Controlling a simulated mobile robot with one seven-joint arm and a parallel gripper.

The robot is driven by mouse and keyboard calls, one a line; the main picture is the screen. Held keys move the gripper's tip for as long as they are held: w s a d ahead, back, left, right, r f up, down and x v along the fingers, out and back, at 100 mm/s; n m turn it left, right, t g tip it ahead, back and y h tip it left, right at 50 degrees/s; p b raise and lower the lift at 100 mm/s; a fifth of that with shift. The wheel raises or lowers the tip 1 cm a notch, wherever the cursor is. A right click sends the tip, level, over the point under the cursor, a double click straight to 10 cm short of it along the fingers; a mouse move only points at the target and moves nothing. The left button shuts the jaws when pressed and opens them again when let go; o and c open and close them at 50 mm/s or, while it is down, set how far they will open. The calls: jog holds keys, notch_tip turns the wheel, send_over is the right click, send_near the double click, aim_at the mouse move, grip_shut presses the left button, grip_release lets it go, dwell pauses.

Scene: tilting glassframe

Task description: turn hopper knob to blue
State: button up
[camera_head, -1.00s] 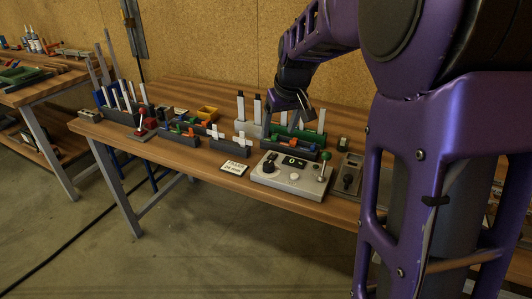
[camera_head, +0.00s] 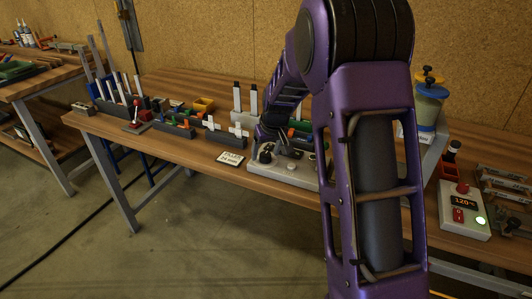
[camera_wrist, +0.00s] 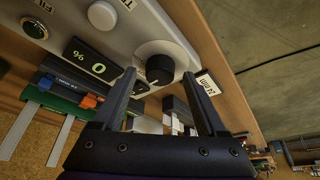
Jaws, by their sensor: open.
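A black knob (camera_wrist: 159,70) sits on a light grey control box (camera_wrist: 195,25) in the wrist view. The box also has a display reading 0 % (camera_wrist: 90,60). In the head view the knob (camera_head: 265,156) is at the box's left end, close to my gripper (camera_head: 272,143). In the wrist view my gripper (camera_wrist: 160,74) is open, with its two fingers on either side of the knob; I cannot tell if they touch it. No blue mark shows by the knob.
A printed card (camera_head: 231,158) lies left of the box. Racks with coloured clips (camera_head: 175,130) and a red-knobbed lever (camera_head: 136,118) stand farther left. A box with a 120 display (camera_head: 463,205) is at the right. The table's front edge is close to the control box.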

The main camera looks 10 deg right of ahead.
jog(key=shift+f, duration=0.1)
grip_shut()
dwell(0.4)
jog(key=shift+d, duration=0.1)
jog(key=shift+f+n+y+b, duration=0.1)
jog(key=shift+n+y+b, duration=0.2)
jog(key=shift+n+b, duration=0.35)
jog(key=n, duration=0.1)
jog(key=n+y, duration=0.1)
jog(key=n, duration=0.1)
jog(key=shift+w+d+n+g+b, duration=0.1)
jog(key=shift+d+n+g+b, duration=0.05)
jog(key=shift+n+g+b, duration=0.2)
jog(key=n, duration=0.2)
jog(key=n+g+y, duration=0.1)
jog(key=n, duration=0.1)
jog(key=shift+y, duration=0.3)
jog(key=shift+w+n+g+p, duration=0.1)
jog(key=shift+n+g+p, duration=0.45)
jog(key=shift+n, duration=0.75)
